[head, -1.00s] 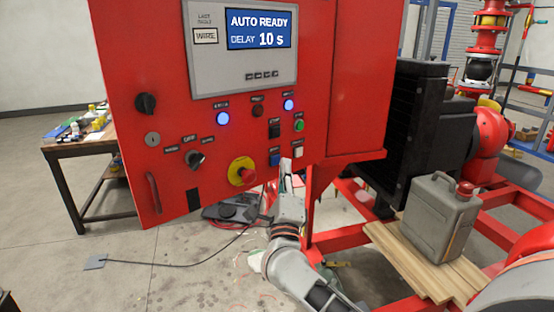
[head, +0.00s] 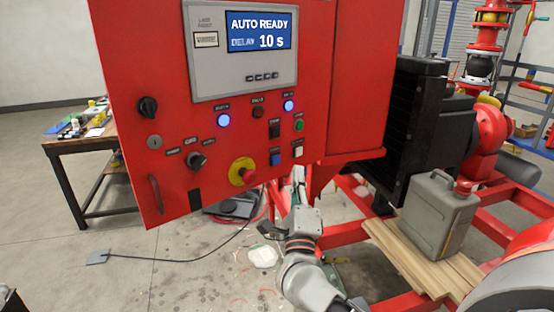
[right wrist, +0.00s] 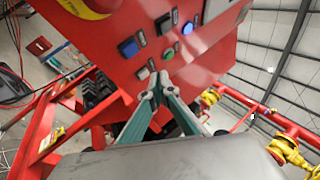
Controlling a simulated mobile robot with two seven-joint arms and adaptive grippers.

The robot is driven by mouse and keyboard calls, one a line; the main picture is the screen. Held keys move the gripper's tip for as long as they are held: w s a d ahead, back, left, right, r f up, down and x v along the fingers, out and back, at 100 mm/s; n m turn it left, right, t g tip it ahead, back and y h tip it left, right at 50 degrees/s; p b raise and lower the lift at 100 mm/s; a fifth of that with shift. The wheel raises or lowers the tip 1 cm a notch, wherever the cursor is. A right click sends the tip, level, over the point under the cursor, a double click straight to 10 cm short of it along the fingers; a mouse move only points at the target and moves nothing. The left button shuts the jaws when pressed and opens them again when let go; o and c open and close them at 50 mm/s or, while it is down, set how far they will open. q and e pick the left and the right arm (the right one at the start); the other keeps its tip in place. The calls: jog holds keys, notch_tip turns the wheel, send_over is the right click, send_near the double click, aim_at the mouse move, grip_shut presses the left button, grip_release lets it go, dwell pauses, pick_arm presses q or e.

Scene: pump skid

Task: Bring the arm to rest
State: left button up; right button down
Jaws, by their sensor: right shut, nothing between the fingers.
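My right gripper (head: 298,180) is at the lower right edge of the red control panel (head: 180,110), with its arm coming up from the bottom right. Its narrow fingers point up, just below the white button (head: 297,151). In the right wrist view the gripper (right wrist: 154,80) is shut and empty, its fingertips near the panel's lower buttons. I cannot tell whether they touch the panel. The display (head: 259,32) reads AUTO READY, DELAY 10 s. Two blue lamps (head: 223,120) are lit. My left gripper is not in view.
A grey jerrycan (head: 438,215) stands on wooden boards (head: 405,250) on the red frame (head: 352,233) at right. A workbench (head: 75,150) with small items stands at left. A black cable (head: 170,259) crosses the floor.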

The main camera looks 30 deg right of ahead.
dwell(0.8)
jog(key=s+a+f+n+y, duration=0.4)
jog(key=a+f+n+y, duration=0.5)
jog(key=n, duration=0.3)
jog(key=s+a+f+n+y, duration=0.4)
jog(key=a+f+n+y, duration=0.35)
jog(key=f+n, duration=0.4)
jog(key=s+f+n+g+h, duration=0.1)
jog(key=s+f+n+g, duration=0.3)
jog(key=s+f, duration=0.3)
jog(key=s+f+n+g+h, duration=0.1)
jog(key=s+f+n+g, duration=0.3)
jog(key=f, duration=1.2)
jog(key=s, duration=0.3)
jog(key=shift+s+f+n+g, duration=0.15)
jog(key=shift+s+n+g, duration=0.05)
jog(key=shift+n+g, duration=0.2)
jog(key=shift+d, duration=0.1)
